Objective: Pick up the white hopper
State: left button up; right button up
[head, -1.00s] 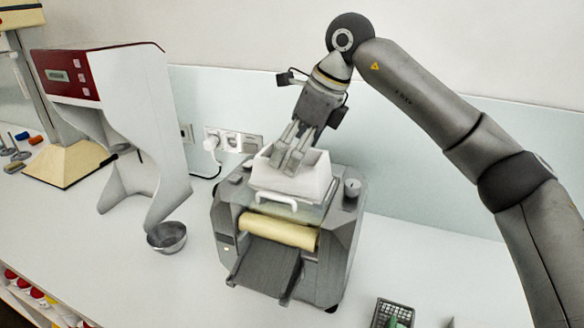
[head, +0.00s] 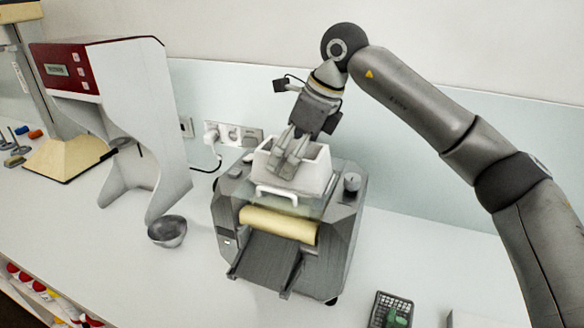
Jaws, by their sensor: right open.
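The white hopper (head: 318,178) sits on top of the grey mill (head: 338,232), with a white handle bar at its front. My right gripper (head: 288,172) reaches down from above, its fingers in front of and partly over the hopper's open top. The fingers are open. Whether the fingertips touch the hopper cannot be told. My left gripper is not in view.
A white machine with a red panel (head: 120,75) stands at the left, with a metal bowl (head: 167,231) beside its foot. Wall sockets (head: 235,134) are behind the mill.

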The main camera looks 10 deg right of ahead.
jog(key=c, duration=1.1)
jog(key=shift+c, duration=0.6)
jog(key=shift+r, duration=0.15)
